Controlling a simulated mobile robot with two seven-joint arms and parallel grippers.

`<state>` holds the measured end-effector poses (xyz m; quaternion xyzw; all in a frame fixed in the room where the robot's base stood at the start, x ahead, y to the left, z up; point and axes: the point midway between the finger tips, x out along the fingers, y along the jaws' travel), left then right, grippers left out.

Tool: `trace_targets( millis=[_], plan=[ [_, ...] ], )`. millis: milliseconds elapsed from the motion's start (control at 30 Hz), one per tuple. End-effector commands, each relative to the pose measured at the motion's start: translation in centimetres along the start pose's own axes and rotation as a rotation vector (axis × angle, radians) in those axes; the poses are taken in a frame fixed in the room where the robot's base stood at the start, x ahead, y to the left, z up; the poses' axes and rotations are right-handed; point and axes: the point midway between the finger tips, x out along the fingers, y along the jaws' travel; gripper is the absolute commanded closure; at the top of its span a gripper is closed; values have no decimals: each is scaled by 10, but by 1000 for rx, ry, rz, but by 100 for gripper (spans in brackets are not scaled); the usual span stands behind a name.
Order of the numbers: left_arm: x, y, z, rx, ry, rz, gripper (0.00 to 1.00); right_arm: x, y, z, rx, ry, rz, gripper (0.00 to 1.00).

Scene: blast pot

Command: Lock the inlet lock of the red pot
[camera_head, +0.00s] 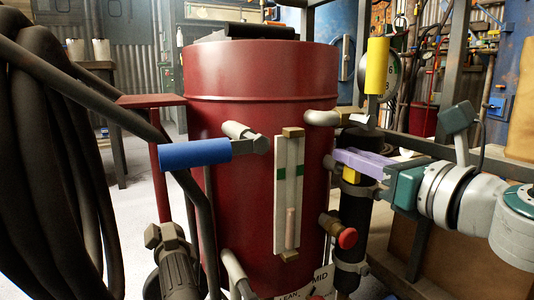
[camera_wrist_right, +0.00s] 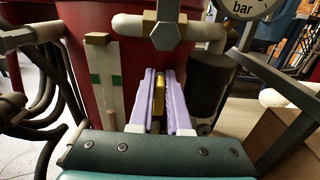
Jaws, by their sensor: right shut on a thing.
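The red pot (camera_head: 235,100) stands upright in the middle of the head view; part of it also shows in the wrist view (camera_wrist_right: 86,20). My right gripper (camera_head: 345,160) reaches in from the right, beside the pot's right side. In the wrist view, its lilac fingers (camera_wrist_right: 161,85) are shut on a small yellow piece (camera_wrist_right: 159,98), just below the grey pipe fitting (camera_wrist_right: 163,35). The yellow piece may be the inlet lock; the fingers hide part of it. A yellow valve handle (camera_head: 377,65) stands upright above the gripper. My left gripper is out of view.
A blue handle (camera_head: 195,154) sticks out at the pot's left front, beside a white level gauge (camera_head: 289,190). A red knob (camera_head: 347,238) and a black cylinder (camera_head: 355,215) are below my right gripper. Thick dark hoses (camera_head: 45,150) fill the left side.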

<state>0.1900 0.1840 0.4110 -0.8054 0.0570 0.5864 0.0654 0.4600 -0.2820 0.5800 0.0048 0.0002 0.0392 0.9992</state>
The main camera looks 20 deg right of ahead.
Motion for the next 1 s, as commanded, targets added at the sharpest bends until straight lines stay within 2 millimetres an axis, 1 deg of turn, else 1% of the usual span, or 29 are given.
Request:
trace_targets(
  millis=[167, 367, 1000],
  plan=[
    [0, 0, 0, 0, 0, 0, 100, 0, -2, 0, 54, 1, -2, 100],
    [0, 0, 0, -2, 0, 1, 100, 0, -5, 0, 184, 0, -2, 100],
    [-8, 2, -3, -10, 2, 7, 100, 0, -18, -6, 788, -1, -3, 100]
  ],
)
